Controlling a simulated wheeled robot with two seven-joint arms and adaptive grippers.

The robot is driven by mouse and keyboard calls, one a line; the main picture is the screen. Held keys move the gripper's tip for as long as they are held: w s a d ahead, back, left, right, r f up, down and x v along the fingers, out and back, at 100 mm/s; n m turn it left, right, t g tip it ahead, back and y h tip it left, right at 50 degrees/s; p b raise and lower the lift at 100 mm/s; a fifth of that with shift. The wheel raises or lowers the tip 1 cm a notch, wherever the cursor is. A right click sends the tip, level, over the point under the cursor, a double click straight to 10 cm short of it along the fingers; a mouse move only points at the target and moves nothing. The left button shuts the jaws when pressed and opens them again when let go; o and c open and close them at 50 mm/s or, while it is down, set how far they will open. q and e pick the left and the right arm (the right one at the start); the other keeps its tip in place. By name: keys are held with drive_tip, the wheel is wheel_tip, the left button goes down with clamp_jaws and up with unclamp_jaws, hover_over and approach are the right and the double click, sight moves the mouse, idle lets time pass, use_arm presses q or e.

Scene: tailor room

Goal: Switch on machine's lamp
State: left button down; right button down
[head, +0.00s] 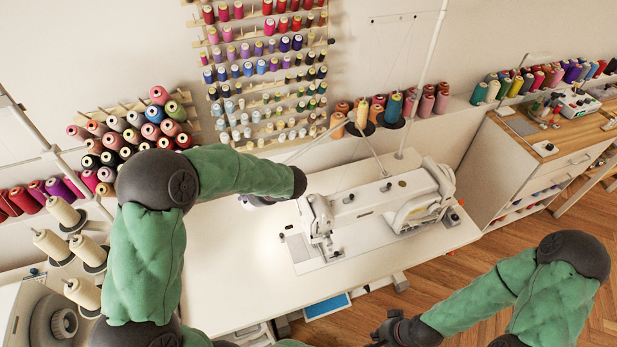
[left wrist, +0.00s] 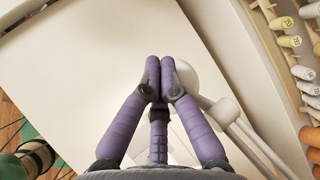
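The sewing machine (head: 375,203) stands on the white table (head: 215,270) in the head view. Its lamp arm (head: 328,136) reaches left from the post behind the machine, and my left forearm hides part of the lamp. In the left wrist view, the round white lamp head (left wrist: 187,80) is just behind and right of the fingertips of my left gripper (left wrist: 160,68). The purple fingers are together and nothing shows between them. I cannot tell whether they touch the lamp head. My right gripper (head: 392,330) is low in the head view, away from the table; its fingers are unclear.
Thread racks (head: 265,85) hang on the wall behind. A cluster of spools (head: 135,135) stands behind my left arm. Thread cones (head: 385,108) stand behind the machine. A wooden-topped cabinet (head: 535,140) is at the right. The table's front left is clear.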

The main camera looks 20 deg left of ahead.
use_arm(q)
drive_tip(key=shift+r, duration=0.45)
drive_tip(key=shift+r+p, duration=1.9)
drive_tip(key=shift+r, duration=0.95)
idle(0.4)
